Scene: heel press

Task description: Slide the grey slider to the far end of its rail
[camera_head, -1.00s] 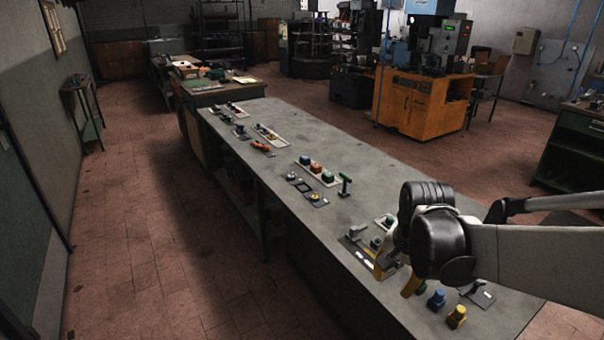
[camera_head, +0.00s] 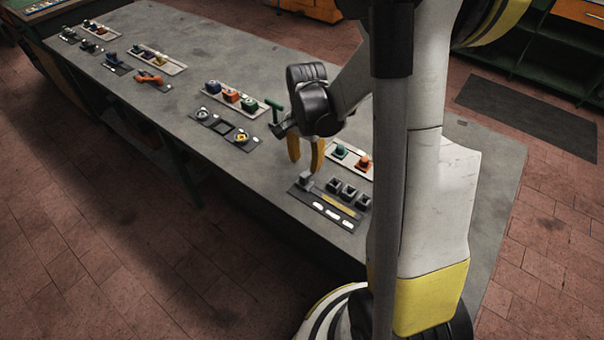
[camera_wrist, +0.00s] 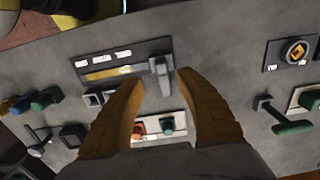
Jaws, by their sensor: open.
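The grey slider (camera_head: 305,180) stands at the left end of its yellow rail (camera_head: 337,205), on a dark panel on the bench. In the wrist view the grey slider (camera_wrist: 161,78) is at the right end of the yellow rail (camera_wrist: 110,73). My gripper (camera_head: 304,166) points down above the slider, its yellow-orange fingers apart. In the wrist view my open gripper (camera_wrist: 159,80) has the slider appearing between its fingertips. I cannot tell the height gap or whether either finger touches it.
Beside the rail are several dark square blocks (camera_head: 348,193) and white labels (camera_head: 332,214). A strip with green and orange buttons (camera_head: 341,152) lies behind the panel. A green T-shaped handle (camera_head: 273,107) stands to the left. The grey bench top (camera_head: 265,185) is bare left of the panel.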

